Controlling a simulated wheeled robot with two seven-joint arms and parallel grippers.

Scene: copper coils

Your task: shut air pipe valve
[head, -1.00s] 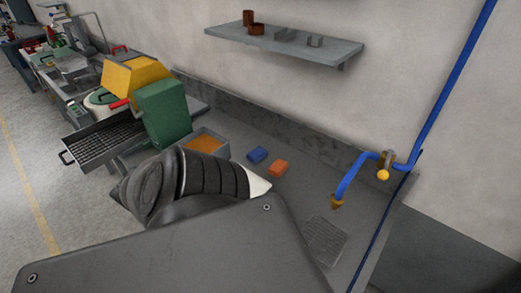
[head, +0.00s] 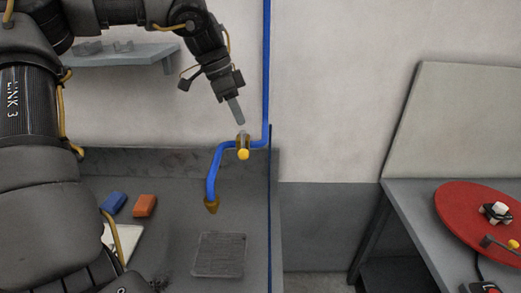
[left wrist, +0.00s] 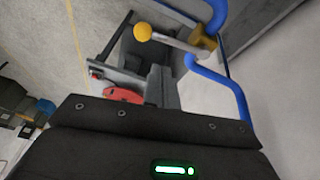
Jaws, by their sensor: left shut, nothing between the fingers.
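The air pipe valve (head: 241,138) is a brass fitting on the blue pipe (head: 213,172), just left of the vertical blue run on the wall. Its lever ends in a yellow ball knob (head: 243,154), which faces me in the head view. In the left wrist view the yellow knob (left wrist: 143,32), pale lever (left wrist: 175,42) and brass valve body (left wrist: 204,37) show clear. My left gripper (head: 239,121) is shut and empty, pointing down just above the valve in the head view; I cannot tell whether it touches. My right gripper is not in view.
A grey shelf (head: 125,59) hangs behind my left arm. A blue block (head: 115,202) and an orange block (head: 145,205) lie on the bench, left of a grey mesh square (head: 219,256). A table with a red disc (head: 470,208) stands at right. The wall right of the pipe is clear.

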